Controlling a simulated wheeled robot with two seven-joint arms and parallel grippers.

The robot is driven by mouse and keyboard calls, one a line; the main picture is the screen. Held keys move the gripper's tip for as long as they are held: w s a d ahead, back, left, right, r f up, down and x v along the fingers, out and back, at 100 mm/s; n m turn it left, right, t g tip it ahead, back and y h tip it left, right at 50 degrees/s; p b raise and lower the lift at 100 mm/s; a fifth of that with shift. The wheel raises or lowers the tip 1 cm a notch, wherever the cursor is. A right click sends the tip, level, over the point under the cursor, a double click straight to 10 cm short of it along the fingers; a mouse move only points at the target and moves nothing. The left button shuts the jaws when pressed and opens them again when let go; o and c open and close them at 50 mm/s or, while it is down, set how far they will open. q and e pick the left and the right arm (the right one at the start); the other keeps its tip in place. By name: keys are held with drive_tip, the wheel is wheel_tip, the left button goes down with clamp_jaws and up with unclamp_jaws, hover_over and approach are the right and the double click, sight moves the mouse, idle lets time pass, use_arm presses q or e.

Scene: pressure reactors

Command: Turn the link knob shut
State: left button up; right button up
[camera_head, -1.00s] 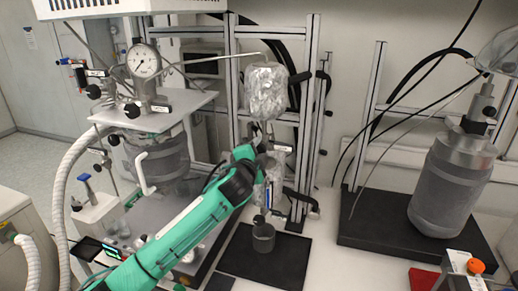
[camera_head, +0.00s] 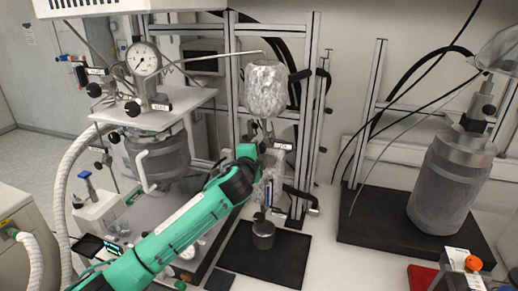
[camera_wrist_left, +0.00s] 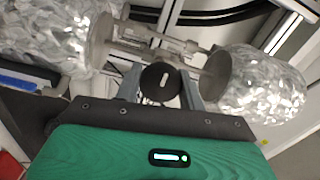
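The link knob (camera_wrist_left: 160,82) is a round black knob with a short white mark. It sits between the two foil-wrapped bulbs of the glass apparatus. The upper foil-wrapped bulb (camera_head: 266,88) shows above my gripper in the head view. Both bulbs also show in the wrist view, one at the left (camera_wrist_left: 50,32) and one at the right (camera_wrist_left: 262,85). My left gripper (camera_wrist_left: 161,80) has one grey finger on each side of the knob, very close to its rim. Whether the fingers press on it is not clear. In the head view my own wrist hides the knob. My right gripper is not in view.
A metal frame (camera_head: 312,100) stands behind the apparatus. A reactor with a pressure gauge (camera_head: 143,59) is at the left. A grey vessel (camera_head: 450,185) stands on a black base at the right. A small dark beaker (camera_head: 263,235) sits on a black mat (camera_head: 270,268) below.

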use_arm(q)
drive_tip(key=o, duration=0.4)
drive_tip(key=b+v, duration=0.5)
drive_tip(key=v, duration=0.8)
drive_tip(key=shift+s+b, duration=0.3)
drive_tip(key=shift+s, duration=0.05)
drive_tip(key=shift+a, duration=0.1)
